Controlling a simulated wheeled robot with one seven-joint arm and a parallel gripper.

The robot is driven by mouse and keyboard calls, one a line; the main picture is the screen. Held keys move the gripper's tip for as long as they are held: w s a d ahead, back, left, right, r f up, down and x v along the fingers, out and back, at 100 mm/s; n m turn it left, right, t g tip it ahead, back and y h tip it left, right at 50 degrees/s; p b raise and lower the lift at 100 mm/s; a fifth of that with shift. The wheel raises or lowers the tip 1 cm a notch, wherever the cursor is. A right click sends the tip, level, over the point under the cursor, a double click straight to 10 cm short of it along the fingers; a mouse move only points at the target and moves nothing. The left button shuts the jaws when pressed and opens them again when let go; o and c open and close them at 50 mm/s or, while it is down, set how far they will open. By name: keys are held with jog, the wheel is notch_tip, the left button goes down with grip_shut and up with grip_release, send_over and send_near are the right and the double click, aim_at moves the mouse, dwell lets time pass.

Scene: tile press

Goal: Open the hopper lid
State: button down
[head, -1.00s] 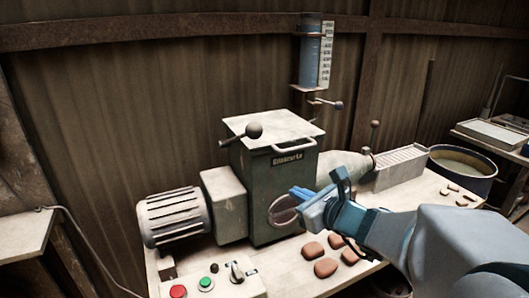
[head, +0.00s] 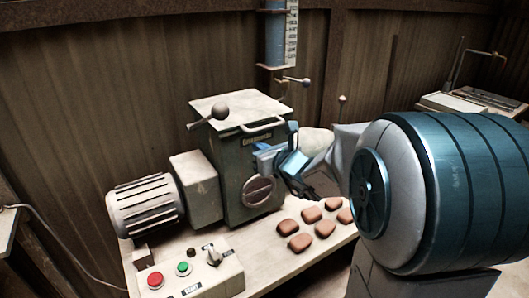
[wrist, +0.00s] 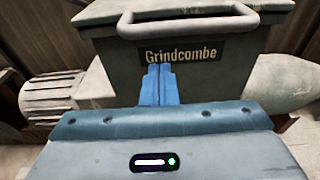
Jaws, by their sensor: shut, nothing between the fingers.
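The hopper lid (head: 236,106) is a pale flat plate lying closed on top of the dark green hopper box (head: 232,165). A pale bar handle (head: 264,126) runs along its front edge; the handle (wrist: 188,12) also shows at the top of the wrist view. My gripper (head: 262,148) is in front of the box's upper right part, below the handle and apart from it. In the wrist view its blue fingers (wrist: 159,84) are together and empty, just under the "Grindcombe" nameplate (wrist: 181,55).
A finned motor (head: 143,205) is at left. Several brown clay pieces (head: 300,242) lie on the bench. A control box (head: 190,272) with red and green buttons is in front. A gauge cylinder (head: 276,38) hangs behind.

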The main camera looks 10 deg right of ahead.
jog(key=r, duration=0.3)
jog(key=shift+s+d+p, duration=0.15)
jog(key=shift+s+p, duration=0.25)
